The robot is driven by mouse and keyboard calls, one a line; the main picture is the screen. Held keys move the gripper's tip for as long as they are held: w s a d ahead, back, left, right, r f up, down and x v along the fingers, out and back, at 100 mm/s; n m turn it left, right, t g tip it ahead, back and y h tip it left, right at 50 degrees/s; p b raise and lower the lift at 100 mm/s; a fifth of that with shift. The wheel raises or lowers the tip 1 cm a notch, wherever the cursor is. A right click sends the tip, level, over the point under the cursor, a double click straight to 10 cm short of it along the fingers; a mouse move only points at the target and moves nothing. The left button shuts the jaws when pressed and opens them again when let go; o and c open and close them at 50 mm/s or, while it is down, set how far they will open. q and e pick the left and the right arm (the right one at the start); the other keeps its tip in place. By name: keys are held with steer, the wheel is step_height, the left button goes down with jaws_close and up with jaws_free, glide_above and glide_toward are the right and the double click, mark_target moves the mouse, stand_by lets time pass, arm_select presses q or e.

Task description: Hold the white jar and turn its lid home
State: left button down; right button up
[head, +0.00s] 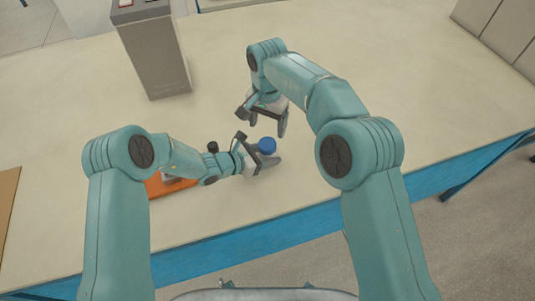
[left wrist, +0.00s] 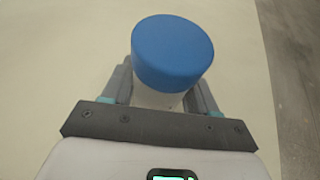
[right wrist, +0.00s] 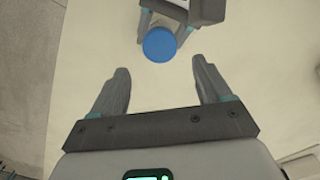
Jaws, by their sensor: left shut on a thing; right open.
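The white jar (left wrist: 158,99) stands between the fingers of my left gripper (left wrist: 162,88), which is shut on it. Its blue lid (left wrist: 172,52) sits on top; whether it is fully seated I cannot tell. In the head view the blue lid (head: 267,146) shows at the tip of my left gripper (head: 262,160), and the jar body is mostly hidden. My right gripper (head: 266,126) is open and empty, beyond the jar. In the right wrist view the blue lid (right wrist: 160,44) is ahead of the open fingers of my right gripper (right wrist: 163,90), apart from them.
An orange mat or tray (head: 158,187) lies left of the jar, partly behind my left arm. A tall grey box (head: 155,60) stands at the back left. The table (head: 400,100) is clear on the right. Its blue front edge (head: 205,257) is near.

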mark_target(267, 143)
steer(key=shift+f, duration=4.05)
steer(key=shift+c, duration=0.3)
steer(key=c, duration=1)
steer(key=o, duration=1.2)
step_height(267, 143, up, 12)
steer(key=shift+r, duration=0.1)
